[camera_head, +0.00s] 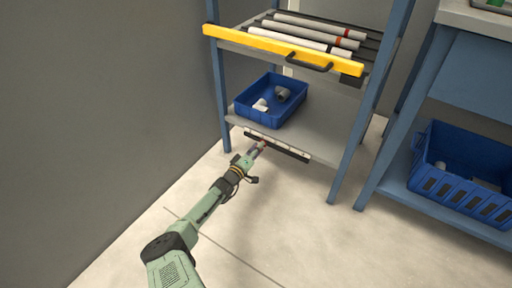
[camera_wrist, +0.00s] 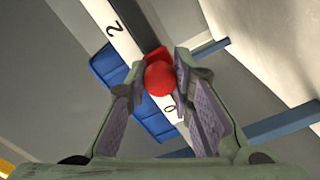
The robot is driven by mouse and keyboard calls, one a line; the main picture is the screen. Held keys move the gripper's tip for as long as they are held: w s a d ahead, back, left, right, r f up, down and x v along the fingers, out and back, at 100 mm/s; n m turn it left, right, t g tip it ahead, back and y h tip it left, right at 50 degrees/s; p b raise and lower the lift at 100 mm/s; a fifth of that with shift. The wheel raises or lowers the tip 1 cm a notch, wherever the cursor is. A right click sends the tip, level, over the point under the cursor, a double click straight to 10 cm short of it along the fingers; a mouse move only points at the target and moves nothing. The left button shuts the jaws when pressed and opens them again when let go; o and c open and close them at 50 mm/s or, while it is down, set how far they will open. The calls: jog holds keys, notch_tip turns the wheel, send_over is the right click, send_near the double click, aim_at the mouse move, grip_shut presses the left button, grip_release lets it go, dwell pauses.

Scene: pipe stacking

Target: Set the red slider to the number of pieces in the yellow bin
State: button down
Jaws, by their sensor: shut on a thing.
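The red slider (camera_wrist: 158,80) has a round red knob and sits on a white scale strip (camera_wrist: 94,10) in the wrist view. A "2" shows on one side of it, and a partly hidden mark, perhaps a "0", shows on the other. My gripper (camera_wrist: 162,66) is shut on the knob, one finger on each side. In the head view, my gripper (camera_head: 259,148) reaches the strip (camera_head: 285,148) on the front edge of the lower shelf. No yellow bin shows. A blue bin (camera_head: 250,118) on that shelf holds a few white and grey pipe pieces; their exact number is unclear.
Above, a yellow-fronted drawer (camera_head: 270,46) with a dark handle holds several pipes. A blue rack post (camera_head: 362,122) stands right of the shelf. A grey wall is at left.

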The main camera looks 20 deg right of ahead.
jog(key=s+d+p, duration=0.1)
jog(key=s+d, duration=0.1)
jog(key=s+d+p, duration=0.2)
jog(key=s, duration=0.1)
jog(key=s+d+p, duration=0.1)
jog(key=s+d, duration=0.1)
jog(key=s, duration=0.1)
jog(key=shift+s+d+r+p, duration=0.1)
jog(key=shift+d+r+p, duration=0.05)
jog(key=shift+p, duration=0.2)
jog(key=shift+s+d, duration=0.25)
jog(key=shift+s, duration=0.05)
jog(key=c, duration=1.4)
grip_release()
notch_tip(320, 180, up, 10)
jog(key=shift+c, duration=0.3)
